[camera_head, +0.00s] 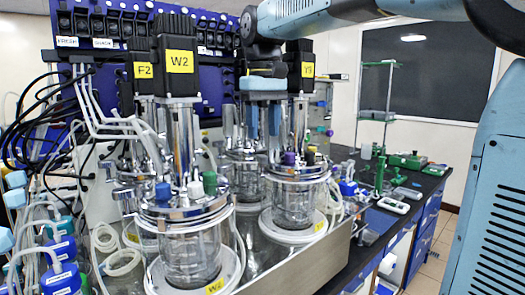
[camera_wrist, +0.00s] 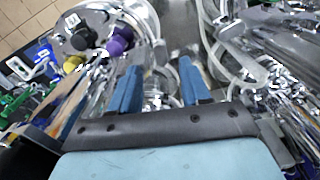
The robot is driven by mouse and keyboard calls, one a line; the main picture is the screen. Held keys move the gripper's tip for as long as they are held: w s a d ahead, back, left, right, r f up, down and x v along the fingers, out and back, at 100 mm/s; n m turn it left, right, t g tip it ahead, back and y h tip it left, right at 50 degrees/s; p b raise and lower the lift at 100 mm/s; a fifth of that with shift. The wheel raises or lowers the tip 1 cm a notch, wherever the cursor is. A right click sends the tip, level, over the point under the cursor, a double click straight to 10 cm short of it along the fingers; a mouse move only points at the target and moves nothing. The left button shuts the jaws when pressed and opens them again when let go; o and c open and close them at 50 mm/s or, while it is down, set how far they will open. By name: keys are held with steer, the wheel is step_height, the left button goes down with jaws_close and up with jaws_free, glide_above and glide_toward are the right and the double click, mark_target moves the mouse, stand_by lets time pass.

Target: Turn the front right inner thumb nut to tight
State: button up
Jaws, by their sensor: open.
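My gripper (camera_head: 264,124) hangs pointing down in the head view, with its two blue fingers apart and nothing seen between them. It appears over or in front of the right rear reactors. In the wrist view the open fingers (camera_wrist: 161,72) point at blurred shiny metal parts. The right reactor (camera_head: 295,185), with a label starting with Y, has purple and yellow caps; a purple cap (camera_wrist: 118,42) shows left of the fingers in the wrist view. I cannot single out the thumb nut.
Tall black motors (camera_head: 178,55) stand above the reactors. Tubes and cables (camera_head: 85,130) crowd the left side. A metal tray wall (camera_head: 305,262) runs along the front right. A dark bench (camera_head: 425,183) with green devices lies at the right.

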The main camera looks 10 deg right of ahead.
mark_target(264, 157)
steer(key=shift+f, duration=2.9)
steer(key=shift+c, duration=0.4)
jaws_close()
